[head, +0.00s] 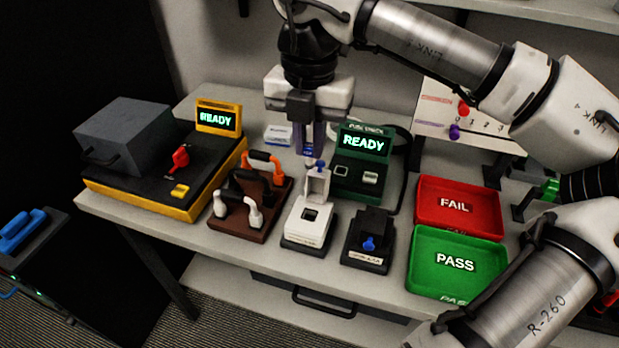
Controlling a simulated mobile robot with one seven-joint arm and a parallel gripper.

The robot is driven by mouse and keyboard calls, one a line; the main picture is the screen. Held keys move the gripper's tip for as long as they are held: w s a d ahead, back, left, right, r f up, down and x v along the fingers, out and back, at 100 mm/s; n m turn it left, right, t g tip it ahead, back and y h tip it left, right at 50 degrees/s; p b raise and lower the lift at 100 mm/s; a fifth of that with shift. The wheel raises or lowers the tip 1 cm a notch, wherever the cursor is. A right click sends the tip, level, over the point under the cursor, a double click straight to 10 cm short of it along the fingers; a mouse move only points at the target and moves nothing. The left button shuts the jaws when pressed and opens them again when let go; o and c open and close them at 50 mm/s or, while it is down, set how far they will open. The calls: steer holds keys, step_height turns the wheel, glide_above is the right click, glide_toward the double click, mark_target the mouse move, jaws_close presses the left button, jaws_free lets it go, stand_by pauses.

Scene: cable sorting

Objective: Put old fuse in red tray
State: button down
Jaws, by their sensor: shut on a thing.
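My gripper (311,157) points straight down over the white fixture (305,228) in the middle of the table. Its fingers are shut on a small pale thing at their tips. I cannot tell whether this is the old fuse or a part of the fixture's raised white piece (318,185), which stands just below the fingertips. The fixture has a dark square opening on top. The red tray (428,208), marked FAIL, lies to the right, apart from my gripper. No fuse can be made out in it.
A green tray (420,278) marked PASS lies in front of the red one. A dark green checker (347,187) reading READY stands close right of my gripper. A brown rack (240,233) with handled tools is left. A small black stand (362,262) sits front right of the fixture.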

mark_target(309, 145)
step_height(309, 145, up, 6)
steer(key=shift+f, duration=0.2)
steer(key=shift+r+p, duration=1)
steer(key=shift+r, duration=0.7)
steer(key=shift+f, duration=0.25)
steer(key=shift+r, duration=0.1)
